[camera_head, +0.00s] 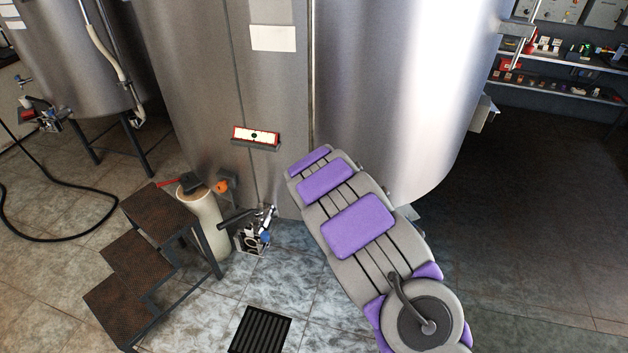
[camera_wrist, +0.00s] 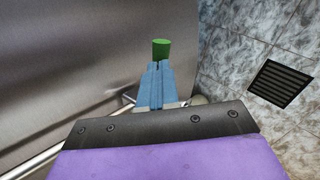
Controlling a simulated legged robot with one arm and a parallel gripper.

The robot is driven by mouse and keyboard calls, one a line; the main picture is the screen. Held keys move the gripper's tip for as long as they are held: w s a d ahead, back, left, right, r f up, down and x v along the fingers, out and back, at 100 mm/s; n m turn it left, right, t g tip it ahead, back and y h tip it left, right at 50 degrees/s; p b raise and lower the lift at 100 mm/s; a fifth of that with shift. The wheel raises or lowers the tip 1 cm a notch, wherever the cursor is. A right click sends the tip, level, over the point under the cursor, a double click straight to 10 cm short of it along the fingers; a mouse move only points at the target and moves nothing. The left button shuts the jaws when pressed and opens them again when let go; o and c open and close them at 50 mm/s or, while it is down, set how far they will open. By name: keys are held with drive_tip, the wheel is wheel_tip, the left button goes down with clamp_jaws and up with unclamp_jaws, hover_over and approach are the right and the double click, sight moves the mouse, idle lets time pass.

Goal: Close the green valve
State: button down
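The green valve's handle (camera_wrist: 161,47) shows in the wrist view as a short green block at the tip of my gripper (camera_wrist: 157,66). My gripper's two blue fingers lie close together and point at the green handle. Their tips meet or nearly meet its lower edge. I cannot tell whether any part of the handle is between them. In the head view, my arm with purple pads reaches towards the large steel tank (camera_head: 390,90). It hides the gripper, and I see no green handle there.
Brown steps (camera_head: 140,265) stand at the left, beside a pale cylinder (camera_head: 205,222). A valve fitting with blue parts (camera_head: 262,228) sits low at the tank. A dark floor grate (camera_head: 260,331) also shows in the wrist view (camera_wrist: 281,83). The tiled floor at the right is clear.

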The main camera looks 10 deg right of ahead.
drive_tip(key=shift+f, duration=0.15)
idle(0.4)
drive_tip(key=p+v, duration=0.5)
drive_tip(key=v, duration=0.9)
drive_tip(key=s+d+r+m+g+h, duration=0.35)
drive_tip(key=s+d+r+m, duration=0.65)
drive_tip(key=s+d+r, duration=0.45)
drive_tip(key=s+a+m+g+y, duration=0.2)
drive_tip(key=s+a, duration=0.2)
drive_tip(key=s, duration=0.6)
drive_tip(key=s+a+m+g+y, duration=0.2)
drive_tip(key=s+a, duration=0.2)
drive_tip(key=s, duration=0.7)
drive_tip(key=s+a+m+g+y, duration=0.2)
drive_tip(key=s+a+m+y, duration=0.1)
drive_tip(key=s, duration=0.8)
drive_tip(key=shift+s+a, duration=0.15)
drive_tip(key=shift+a, duration=0.25)
drive_tip(key=shift+f, duration=0.1)
